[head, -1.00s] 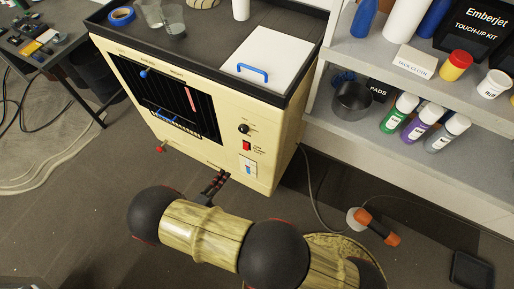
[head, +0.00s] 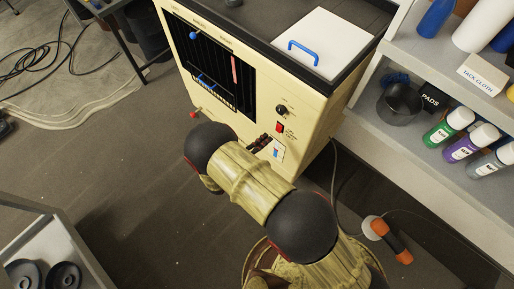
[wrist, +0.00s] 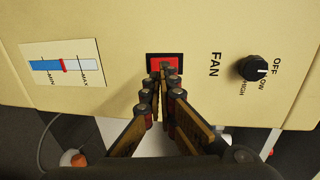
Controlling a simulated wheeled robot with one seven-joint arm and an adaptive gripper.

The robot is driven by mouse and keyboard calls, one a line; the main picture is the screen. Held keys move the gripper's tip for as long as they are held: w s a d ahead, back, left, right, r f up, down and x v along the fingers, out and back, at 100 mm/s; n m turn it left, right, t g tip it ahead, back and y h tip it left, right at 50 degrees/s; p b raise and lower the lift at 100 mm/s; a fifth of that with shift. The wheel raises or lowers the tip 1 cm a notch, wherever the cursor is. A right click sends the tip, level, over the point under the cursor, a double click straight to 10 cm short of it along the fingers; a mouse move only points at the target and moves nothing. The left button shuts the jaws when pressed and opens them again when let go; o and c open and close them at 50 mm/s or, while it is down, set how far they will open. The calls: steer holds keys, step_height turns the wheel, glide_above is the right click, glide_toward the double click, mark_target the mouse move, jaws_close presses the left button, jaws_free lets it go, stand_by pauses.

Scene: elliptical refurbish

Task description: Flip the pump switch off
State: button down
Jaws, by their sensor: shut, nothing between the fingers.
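The red square rocker switch (wrist: 176,64) in a black frame is on the cream machine's front panel. It also shows in the head view (head: 279,128), just right of my gripper (head: 261,142). In the wrist view, my gripper (wrist: 161,72) is shut and empty. Its fingertips overlap the lower middle of the switch; I cannot tell whether they touch it. Any label below the switch is hidden behind the fingers, and the switch's position is not clear.
A black knob (wrist: 256,68) marked OFF, LOW and HIGH sits beside the FAN label. A MIN–MAX gauge (wrist: 63,66) is left of the switch in the wrist view. A shelf (head: 400,132) with bottles stands close right of the machine. Open floor (head: 125,170) lies left.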

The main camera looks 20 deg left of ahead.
mark_target(277, 129)
steer(key=shift+b+x, duration=0.6)
steer(key=shift+x, duration=1.85)
